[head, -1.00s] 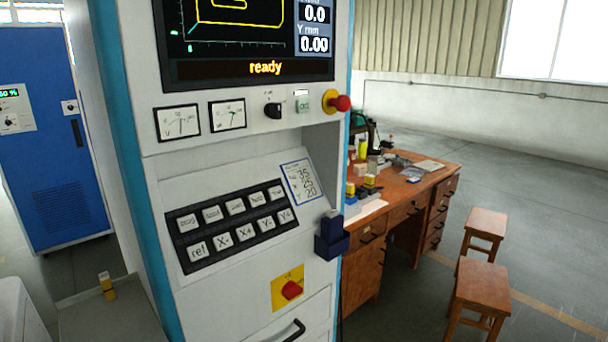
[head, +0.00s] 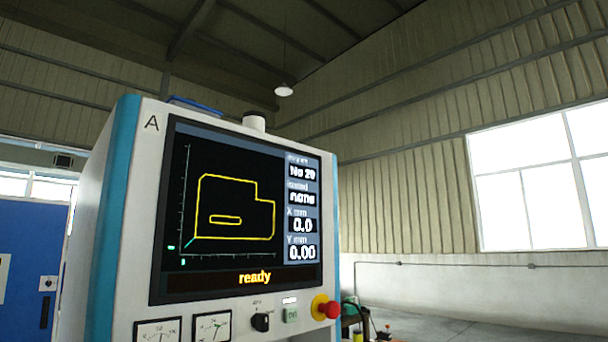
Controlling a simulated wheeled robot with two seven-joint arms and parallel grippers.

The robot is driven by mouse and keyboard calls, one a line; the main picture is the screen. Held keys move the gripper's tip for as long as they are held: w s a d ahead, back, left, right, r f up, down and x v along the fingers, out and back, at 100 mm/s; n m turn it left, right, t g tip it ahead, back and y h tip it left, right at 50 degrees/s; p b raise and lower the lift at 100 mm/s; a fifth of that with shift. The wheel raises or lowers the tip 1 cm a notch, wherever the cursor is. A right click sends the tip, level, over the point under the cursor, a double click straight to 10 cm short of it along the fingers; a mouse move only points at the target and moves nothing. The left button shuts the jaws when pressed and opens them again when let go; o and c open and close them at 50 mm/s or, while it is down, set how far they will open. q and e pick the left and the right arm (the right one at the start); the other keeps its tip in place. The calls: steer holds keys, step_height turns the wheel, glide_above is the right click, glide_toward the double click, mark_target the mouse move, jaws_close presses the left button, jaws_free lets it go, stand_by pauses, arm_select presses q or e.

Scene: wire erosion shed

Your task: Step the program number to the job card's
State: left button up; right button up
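The control cabinet's screen (head: 240,215) fills the middle of the head view. It shows a yellow part outline and the word "ready" at the bottom. The program field (head: 303,172) at its upper right appears to read "No 20", though the text is blurred. The field below it reads "none", and the X and Y fields read 0.0 and 0.00. The job card and the key panel are below the picture and out of sight. Neither of my grippers is in view.
Below the screen are two dial gauges (head: 211,326), a black rotary knob (head: 261,321), a green button (head: 291,315) and a red emergency stop (head: 326,309). A blue cabinet (head: 22,265) stands at the left.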

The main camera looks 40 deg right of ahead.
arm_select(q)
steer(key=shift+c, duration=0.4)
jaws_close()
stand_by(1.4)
